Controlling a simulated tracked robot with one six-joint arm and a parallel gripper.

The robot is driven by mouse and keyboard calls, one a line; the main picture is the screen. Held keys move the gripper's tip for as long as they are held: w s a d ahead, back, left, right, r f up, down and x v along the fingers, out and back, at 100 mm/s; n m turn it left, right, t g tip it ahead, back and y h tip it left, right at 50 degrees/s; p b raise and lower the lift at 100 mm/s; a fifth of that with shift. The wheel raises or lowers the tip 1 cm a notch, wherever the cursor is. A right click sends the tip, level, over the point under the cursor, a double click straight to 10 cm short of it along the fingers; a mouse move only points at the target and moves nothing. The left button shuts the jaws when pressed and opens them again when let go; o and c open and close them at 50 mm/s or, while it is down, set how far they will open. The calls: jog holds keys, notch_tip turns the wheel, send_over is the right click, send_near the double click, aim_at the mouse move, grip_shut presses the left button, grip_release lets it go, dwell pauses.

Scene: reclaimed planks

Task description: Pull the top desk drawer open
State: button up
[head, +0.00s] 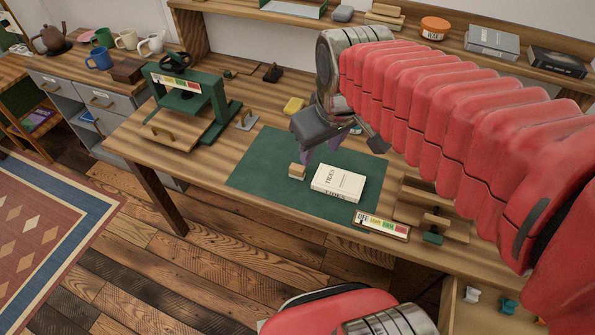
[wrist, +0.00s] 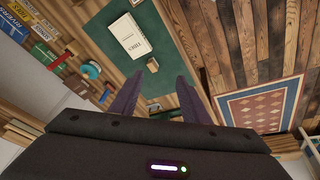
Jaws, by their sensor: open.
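A wooden desk (head: 215,160) stands in the middle of the head view. At its front right, in the lower right corner, a light wooden drawer-like box (head: 450,303) shows its inside, with small white and teal things in it. My arm and the frame edge hide part of it, and I see no handle on it. My gripper (head: 320,150) hangs over the green mat (head: 262,170), well apart from that box. In the wrist view my gripper (wrist: 160,77) has its two purple fingers spread, with nothing between them.
A white book (head: 338,182) and a small wooden block (head: 297,170) lie on the mat. A labelled strip (head: 381,224) lies right of it. A green frame (head: 190,95) stands on the desk's left. A grey drawer cabinet (head: 110,105) stands farther left. Open floor lies in front.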

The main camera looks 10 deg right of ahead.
jog(key=w+f+n+g, duration=0.2)
jog(key=w+f+n, duration=0.3)
jog(key=w, duration=0.6)
jog(key=n+g, duration=0.2)
jog(key=n, duration=0.1)
send_over(298, 167)
notch_tip(298, 167, down, 10)
jog(key=shift+f, duration=4.25)
jog(key=shift+f, duration=2.6)
jog(key=shift+c, duration=0.2)
